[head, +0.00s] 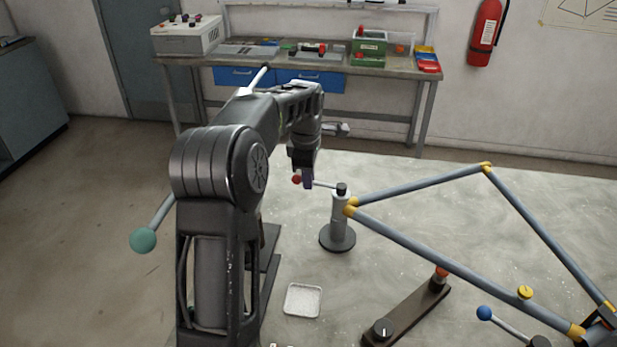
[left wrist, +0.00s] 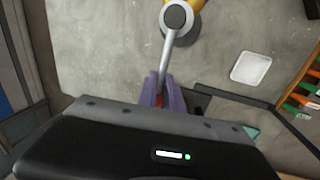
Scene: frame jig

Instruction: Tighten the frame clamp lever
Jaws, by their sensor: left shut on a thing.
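The clamp lever (head: 324,185) is a thin light rod with a red knob (head: 297,180), on top of a grey clamp post (head: 339,215) with a round dark base. It points left from the post's dark cap. The post stands at the left corner of the blue-grey tube frame (head: 425,255) with yellow joints. My left gripper (head: 308,180) is shut on the lever near the knob. In the left wrist view the purple fingers (left wrist: 161,90) close around the lever (left wrist: 167,55), partly hiding the red knob. My right gripper is not in view.
A small white tray (head: 303,300) lies in front of the post. A dark bar (head: 408,312) with a knob and a blue-knobbed lever (head: 485,313) are at the front right. A teal ball (head: 143,240) on a rod is left of my arm. A workbench (head: 385,68) stands behind.

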